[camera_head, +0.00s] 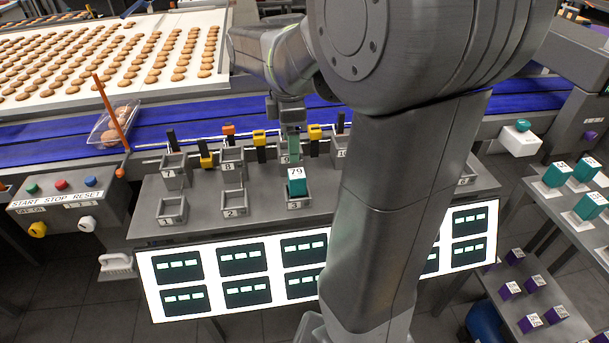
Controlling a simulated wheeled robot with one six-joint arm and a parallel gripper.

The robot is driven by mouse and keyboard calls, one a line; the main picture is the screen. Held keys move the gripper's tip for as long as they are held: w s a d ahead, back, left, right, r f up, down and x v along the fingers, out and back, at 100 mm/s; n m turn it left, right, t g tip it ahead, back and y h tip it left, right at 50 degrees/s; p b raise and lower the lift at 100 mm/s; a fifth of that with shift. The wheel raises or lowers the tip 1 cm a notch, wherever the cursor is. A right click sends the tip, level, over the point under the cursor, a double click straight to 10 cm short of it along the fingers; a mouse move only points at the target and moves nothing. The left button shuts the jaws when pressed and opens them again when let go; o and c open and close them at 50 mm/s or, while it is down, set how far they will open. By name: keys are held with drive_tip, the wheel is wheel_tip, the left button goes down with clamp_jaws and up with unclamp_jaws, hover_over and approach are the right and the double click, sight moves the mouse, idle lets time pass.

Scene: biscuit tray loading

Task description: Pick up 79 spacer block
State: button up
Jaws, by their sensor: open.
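The 79 spacer block (297,184) is teal with a white top face marked 79. It sits upright in the grey holder marked 3 (299,204), in the front row of the stand. My gripper (291,127) points down behind the block, near the holder marked 9, and is apart from the block. It is open, though its fingertips are small and hard to make out. A greenish piece (293,147) shows just below it at holder 9; I cannot tell what it is. My arm hides the right part of the stand.
Holders 1 (172,211) and 2 (234,203) look empty. Black and yellow levers stand behind the back row, before a blue conveyor (190,118). A clear biscuit tray (114,124) and orange rod are at left. Teal blocks (557,173) and purple blocks (530,322) stand at right.

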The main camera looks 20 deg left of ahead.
sight(297, 173)
wheel_tip(297, 173, down, 6)
drive_tip(key=shift+s+f, duration=0.1)
drive_tip(key=shift+s, duration=0.05)
drive_tip(key=f, duration=0.3)
drive_tip(key=w+d+f, duration=0.1)
drive_tip(key=shift+f+b, duration=0.25)
drive_tip(key=shift+b, duration=0.05)
drive_tip(key=shift+a+f, duration=0.1)
drive_tip(key=shift+f, duration=0.55)
drive_tip(key=c, duration=1.1)
